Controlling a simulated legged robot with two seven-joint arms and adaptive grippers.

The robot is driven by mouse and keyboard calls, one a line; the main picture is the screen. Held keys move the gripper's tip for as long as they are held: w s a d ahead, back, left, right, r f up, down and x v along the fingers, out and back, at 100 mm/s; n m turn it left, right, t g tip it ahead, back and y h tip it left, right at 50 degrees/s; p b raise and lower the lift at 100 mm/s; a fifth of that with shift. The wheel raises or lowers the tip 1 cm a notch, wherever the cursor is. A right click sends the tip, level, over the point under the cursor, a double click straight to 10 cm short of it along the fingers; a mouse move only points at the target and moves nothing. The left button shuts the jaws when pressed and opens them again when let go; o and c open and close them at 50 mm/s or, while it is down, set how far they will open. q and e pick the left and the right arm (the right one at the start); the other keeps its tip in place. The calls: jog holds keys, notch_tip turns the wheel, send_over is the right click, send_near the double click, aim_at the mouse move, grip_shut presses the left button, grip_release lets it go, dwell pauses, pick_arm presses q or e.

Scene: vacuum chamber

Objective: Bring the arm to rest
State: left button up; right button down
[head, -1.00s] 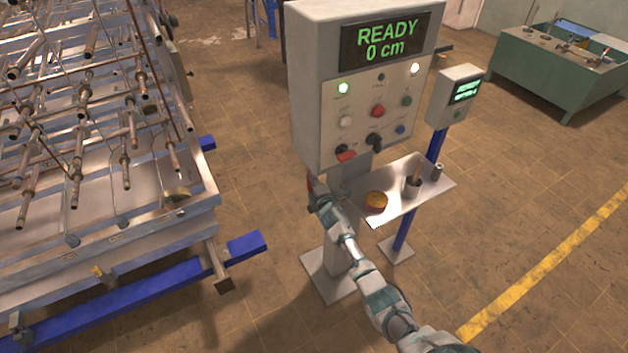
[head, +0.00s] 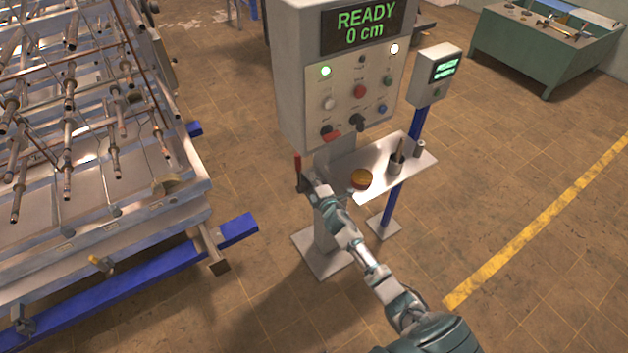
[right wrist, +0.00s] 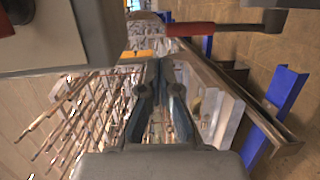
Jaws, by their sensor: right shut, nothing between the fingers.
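My right arm (head: 372,265) reaches from the lower right of the head view toward the stand of the control box (head: 350,85). My right gripper (head: 308,187) is beside the stand, just left of the small metal shelf (head: 385,172). In the right wrist view its two fingers (right wrist: 158,72) are together and hold nothing. A red-handled lever (head: 297,168) stands close to the gripper; its red handle also shows above the fingers in the right wrist view (right wrist: 195,29). Whether the gripper touches the lever, I cannot tell. My left gripper is not in view.
The box's display (head: 364,27) reads READY 0 cm. A yellow-red round item (head: 361,179) and a dark cup (head: 397,163) are on the shelf. A pipe rack (head: 90,215) with blue beams fills the left.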

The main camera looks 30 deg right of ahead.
jog(key=s+a+f+m+g, duration=0.1)
jog(key=s+f+m+g, duration=0.15)
jog(key=s+f, duration=0.7)
jog(key=s+a+f+m+g, duration=0.1)
jog(key=s+f+m+g, duration=0.3)
jog(key=f, duration=1)
jog(key=s+a+f+g, duration=0.2)
jog(key=s+f, duration=0.6)
jog(key=f, duration=0.3)
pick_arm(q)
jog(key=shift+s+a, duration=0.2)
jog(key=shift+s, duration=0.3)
pick_arm(e)
jog(key=s+a+f+m+g, duration=0.2)
jog(key=s+f, duration=0.4)
jog(key=s, duration=0.7)
jog(key=s+a+f+m+g+y, duration=0.1)
jog(key=s+f, duration=0.5)
jog(key=s, duration=0.8)
jog(key=s+a+f+m+g, duration=0.3)
jog(key=s+f+m+g, duration=0.1)
jog(key=s, duration=1)
jog(key=shift+s+a+f+m+y, duration=0.25)
jog(key=shift+f+m+y, duration=0.2)
jog(key=shift+f, duration=0.5)
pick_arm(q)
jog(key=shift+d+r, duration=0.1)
pick_arm(e)
jog(key=shift+g, duration=0.25)
jog(key=shift+a, duration=0.1)
